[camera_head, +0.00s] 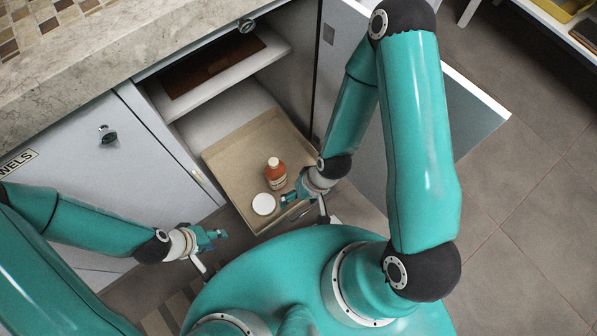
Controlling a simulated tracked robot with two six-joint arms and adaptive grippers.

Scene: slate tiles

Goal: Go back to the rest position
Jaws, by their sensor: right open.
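My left gripper (214,253) is at the lower left, in front of the cabinet. Its fingers look spread and nothing shows between them. My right gripper (305,209) is at the near right corner of a tan tray (232,167), with its fingers apart and no object visible between them. One of its fingers lies over the tray edge in the picture; I cannot tell whether it touches. An orange-brown bottle with a pale label (274,169) stands in the tray. A round white object (263,204) is beside it, close to my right gripper.
The tray extends from the open cabinet under a stone counter (75,80). A shelf (232,75) is above it. A closed door with a knob (150,160) is to the left. An open door (480,115) stands behind my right arm. Tiled floor (530,210) is clear at right.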

